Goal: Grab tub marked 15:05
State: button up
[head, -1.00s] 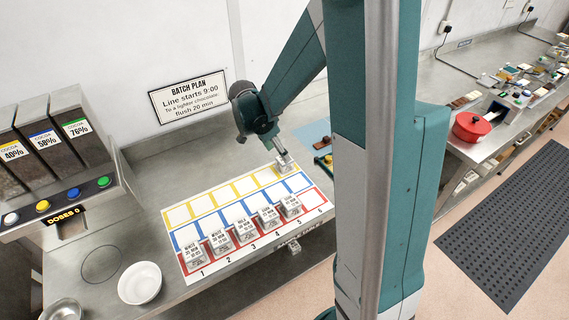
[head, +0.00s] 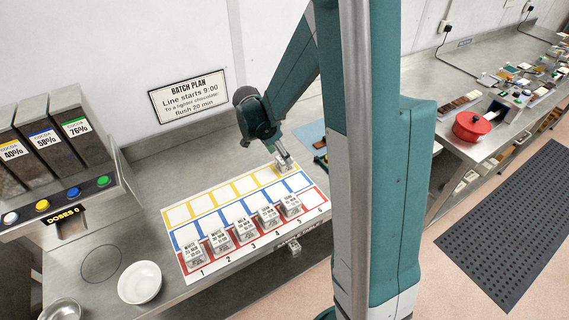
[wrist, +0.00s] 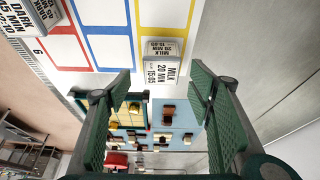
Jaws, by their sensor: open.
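The tub marked "MILK 20 MIN 15:05" (wrist: 162,62) stands upright at the yellow-edged cell by the sheet's edge in the wrist view. In the head view this small tub (head: 287,167) is at the far right end of the yellow row, partly hidden by my gripper (head: 284,157). In the wrist view my gripper (wrist: 160,84) is open, with a green finger to each side of the tub's near edge. The tub lies just beyond the fingertips, and nothing is held.
Several similar tubs stand in the red row of the numbered sheet (head: 196,214); a dark-labelled tub (wrist: 35,14) shows top left in the wrist view. A white bowl (head: 139,283) and dispensers (head: 84,137) are left.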

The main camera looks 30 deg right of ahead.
jog(key=shift+x, duration=2.55)
jog(key=shift+w, duration=0.15)
jog(key=c, duration=1)
jog(key=shift+r, duration=5)
jog(key=shift+r, duration=0.1)
jog(key=shift+r+p, duration=1.9)
jog(key=shift+r, duration=1.5)
